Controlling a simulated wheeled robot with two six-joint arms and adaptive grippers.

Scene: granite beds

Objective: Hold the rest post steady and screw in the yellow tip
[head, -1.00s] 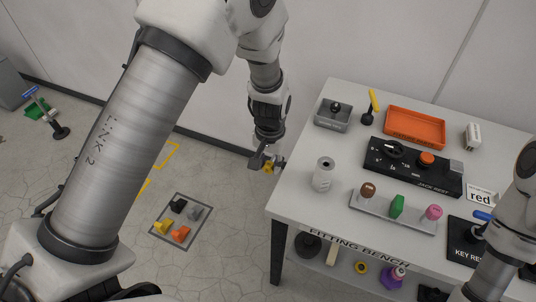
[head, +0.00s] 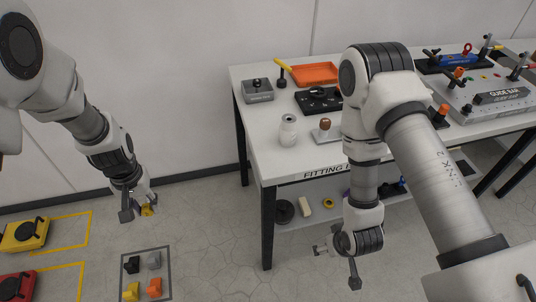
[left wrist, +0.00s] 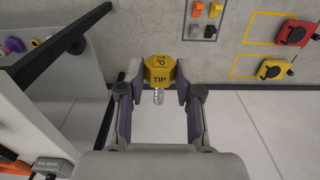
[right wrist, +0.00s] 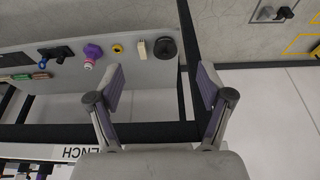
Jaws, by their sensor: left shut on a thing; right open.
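The yellow tip (left wrist: 159,70) is a faceted yellow head marked TIP with a silver threaded stud. My left gripper (left wrist: 158,88) is shut on the head, and the stud points back toward the palm in the left wrist view. In the head view the left gripper (head: 140,207) and the yellow tip (head: 147,210) hang over the floor, left of the bench. My right gripper (head: 337,263) is open and empty in front of the bench; its spread fingers also show in the right wrist view (right wrist: 160,78). I cannot tell for sure which item is the rest post.
The white fitting bench (head: 262,130) carries a grey box (head: 258,96), an orange tray (head: 315,73), a pale can (head: 288,131) and a guide bar fixture (head: 490,100). Coloured blocks lie on a marked floor square (head: 140,252). Floor between the left gripper and bench is clear.

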